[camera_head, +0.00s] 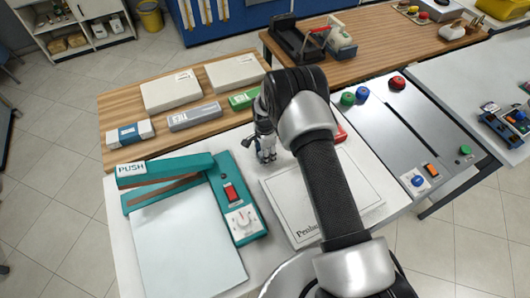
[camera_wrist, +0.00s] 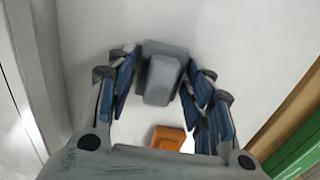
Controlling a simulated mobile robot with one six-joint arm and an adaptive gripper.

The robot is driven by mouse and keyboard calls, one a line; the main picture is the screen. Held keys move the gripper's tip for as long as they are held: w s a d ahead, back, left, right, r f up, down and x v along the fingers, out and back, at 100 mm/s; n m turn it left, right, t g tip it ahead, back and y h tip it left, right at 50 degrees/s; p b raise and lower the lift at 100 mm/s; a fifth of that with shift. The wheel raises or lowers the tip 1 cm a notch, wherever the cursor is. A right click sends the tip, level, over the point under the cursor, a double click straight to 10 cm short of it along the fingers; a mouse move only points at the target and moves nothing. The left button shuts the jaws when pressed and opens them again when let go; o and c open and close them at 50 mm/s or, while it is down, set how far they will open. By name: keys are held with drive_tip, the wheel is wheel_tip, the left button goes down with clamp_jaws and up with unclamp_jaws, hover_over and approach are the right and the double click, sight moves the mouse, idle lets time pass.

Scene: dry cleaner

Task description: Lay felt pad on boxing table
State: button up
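My gripper (camera_head: 265,150) points down over the white tabletop (camera_head: 128,255), between the teal sealer and the green box. In the wrist view my gripper (camera_wrist: 162,82) is open, its blue-padded fingers on either side of a small grey block (camera_wrist: 162,82) with a darker base. I cannot tell whether the fingers touch it. An orange piece (camera_wrist: 168,138) lies close by, partly hidden by my gripper. No label marks either piece as the felt pad. A flat white printed box (camera_head: 290,215) lies on the white tabletop, partly behind my arm.
The teal sealer (camera_head: 226,190) marked PUSH stands left of my gripper. Behind are pale boxes (camera_head: 172,90), a green box (camera_head: 244,98) and a grey box (camera_head: 194,116) on a wooden surface. A grey panel with coloured buttons (camera_head: 397,83) is at right. A wooden counter (camera_head: 390,45) stands behind.

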drive_tip(key=shift+o, duration=1)
drive_tip(key=shift+r, duration=0.5)
wheel_tip(320, 180, up, 12)
drive_tip(key=p, duration=0.2)
drive_tip(key=shift+f, duration=0.25)
